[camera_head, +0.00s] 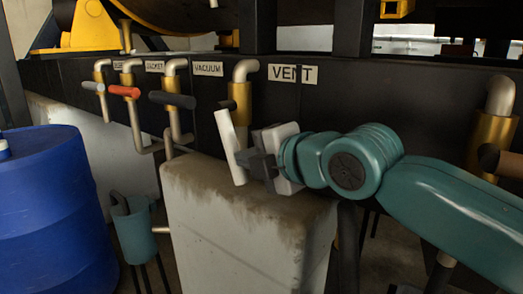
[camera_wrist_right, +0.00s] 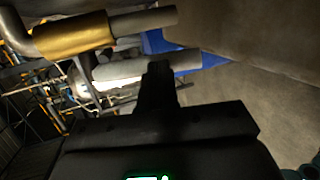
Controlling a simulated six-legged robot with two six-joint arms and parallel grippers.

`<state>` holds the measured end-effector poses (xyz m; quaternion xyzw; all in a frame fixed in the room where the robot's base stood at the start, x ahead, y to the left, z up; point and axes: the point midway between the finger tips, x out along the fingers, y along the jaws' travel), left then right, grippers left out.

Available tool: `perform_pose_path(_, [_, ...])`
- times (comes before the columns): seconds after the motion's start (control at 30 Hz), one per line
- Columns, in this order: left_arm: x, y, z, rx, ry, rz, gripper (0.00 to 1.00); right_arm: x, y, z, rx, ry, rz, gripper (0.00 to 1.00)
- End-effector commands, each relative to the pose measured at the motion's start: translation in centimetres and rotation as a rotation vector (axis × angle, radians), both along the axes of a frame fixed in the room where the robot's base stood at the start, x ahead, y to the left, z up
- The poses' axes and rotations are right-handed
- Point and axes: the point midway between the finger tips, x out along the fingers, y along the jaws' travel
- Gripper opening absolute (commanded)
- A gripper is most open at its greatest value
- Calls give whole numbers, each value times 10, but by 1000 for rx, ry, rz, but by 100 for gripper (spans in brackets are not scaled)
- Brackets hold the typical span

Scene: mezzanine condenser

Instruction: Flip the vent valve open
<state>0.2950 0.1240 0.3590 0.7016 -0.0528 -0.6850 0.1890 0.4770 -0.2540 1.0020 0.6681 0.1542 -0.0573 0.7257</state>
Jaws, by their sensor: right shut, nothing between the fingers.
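The VENT label (camera_head: 293,74) is on the dark beam. Just left of it is a valve with a brass body (camera_head: 240,103) under a bent pale pipe. Its long white lever (camera_head: 229,146) hangs down, slightly tilted. My right gripper (camera_head: 260,162) is shut and empty close to the lever's right side, near its lower half; I cannot tell whether they touch. In the right wrist view the dark shut fingers (camera_wrist_right: 158,75) lie close to a pale bar (camera_wrist_right: 145,65), which looks like the lever. A brass fitting (camera_wrist_right: 75,35) also shows there. My left gripper is not in view.
A concrete block (camera_head: 240,225) stands below the gripper. Several similar valves with grey, red and dark handles (camera_head: 124,91) line the beam to the left. A blue drum (camera_head: 50,210) stands at far left. Another brass valve (camera_head: 492,140) is at right.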

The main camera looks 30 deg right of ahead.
Motion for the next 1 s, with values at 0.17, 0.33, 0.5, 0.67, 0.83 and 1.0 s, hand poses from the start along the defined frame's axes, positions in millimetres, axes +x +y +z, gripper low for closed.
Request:
perform_pose_path(0.17, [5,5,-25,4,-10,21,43,11,5,-13,33,-93,1,0])
perform_pose_path(0.33, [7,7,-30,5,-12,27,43,19,9,-16,31,-90,1,0])
perform_pose_path(0.5, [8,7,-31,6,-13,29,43,25,12,-18,31,-88,1,0])
perform_pose_path(0.67, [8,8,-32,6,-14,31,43,28,13,-19,30,-87,1,0])
perform_pose_path(0.83, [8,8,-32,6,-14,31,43,29,14,-20,29,-85,1,0])
perform_pose_path(1.0, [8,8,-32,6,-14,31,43,30,14,-21,29,-84,2,0])
